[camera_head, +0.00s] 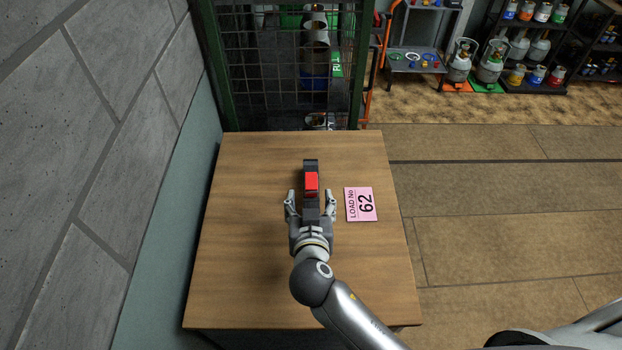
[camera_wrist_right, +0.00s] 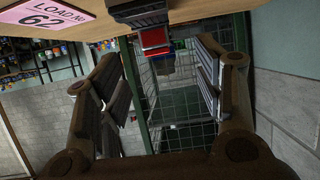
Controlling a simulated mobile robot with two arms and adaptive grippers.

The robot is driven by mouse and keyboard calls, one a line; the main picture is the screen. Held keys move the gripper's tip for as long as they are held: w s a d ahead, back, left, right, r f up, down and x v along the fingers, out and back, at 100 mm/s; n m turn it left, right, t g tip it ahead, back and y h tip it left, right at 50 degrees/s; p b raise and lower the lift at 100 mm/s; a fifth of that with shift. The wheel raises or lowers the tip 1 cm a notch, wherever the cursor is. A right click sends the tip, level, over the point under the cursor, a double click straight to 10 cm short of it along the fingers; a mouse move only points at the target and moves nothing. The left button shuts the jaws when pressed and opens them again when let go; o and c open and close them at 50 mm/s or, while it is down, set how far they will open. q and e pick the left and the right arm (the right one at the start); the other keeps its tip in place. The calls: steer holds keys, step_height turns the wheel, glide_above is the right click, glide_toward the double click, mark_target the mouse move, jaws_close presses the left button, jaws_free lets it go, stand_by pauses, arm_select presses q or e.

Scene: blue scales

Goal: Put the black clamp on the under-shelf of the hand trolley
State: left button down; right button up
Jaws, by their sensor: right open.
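The black clamp (camera_head: 311,167) lies on the wooden table, with a red part on its top. My right gripper (camera_head: 310,196) is open, its fingers on either side of the clamp with a gap at each side. In the right wrist view the clamp (camera_wrist_right: 143,14) shows at the top, between the open fingers (camera_wrist_right: 160,88). A grey trolley with an orange frame (camera_head: 415,62) stands at the back, right of the cage; small coloured items lie on its lower shelf. It is cut off at the top. My left gripper is not in view.
A pink "62" card (camera_head: 361,204) lies on the table (camera_head: 250,280) right of the gripper. A green-framed mesh cage (camera_head: 270,60) stands behind the table, a grey wall (camera_head: 90,130) at left. Gas cylinders (camera_head: 476,62) and shelves (camera_head: 530,80) stand at back right. Floor (camera_head: 500,190) at right is clear.

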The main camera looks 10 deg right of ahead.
mark_target(311, 184)
steer(key=x, duration=0.3)
steer(key=shift+d+r+p, duration=0.1)
steer(key=shift+r+p, duration=0.05)
steer(key=shift+p, duration=0.2)
steer(key=shift+w, duration=0.3)
steer(key=p+x, duration=0.2)
steer(key=x, duration=0.3)
steer(key=shift+s+d, duration=0.1)
steer(key=shift+d, duration=0.1)
steer(key=shift+w+f, duration=0.3)
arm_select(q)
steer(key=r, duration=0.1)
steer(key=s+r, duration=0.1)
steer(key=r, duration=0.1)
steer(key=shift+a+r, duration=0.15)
arm_select(e)
steer(key=shift+c, duration=0.8)
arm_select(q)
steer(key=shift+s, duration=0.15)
arm_select(e)
steer(key=c, duration=1.1)
steer(key=shift+r, duration=0.1)
steer(key=shift+c, duration=0.2)
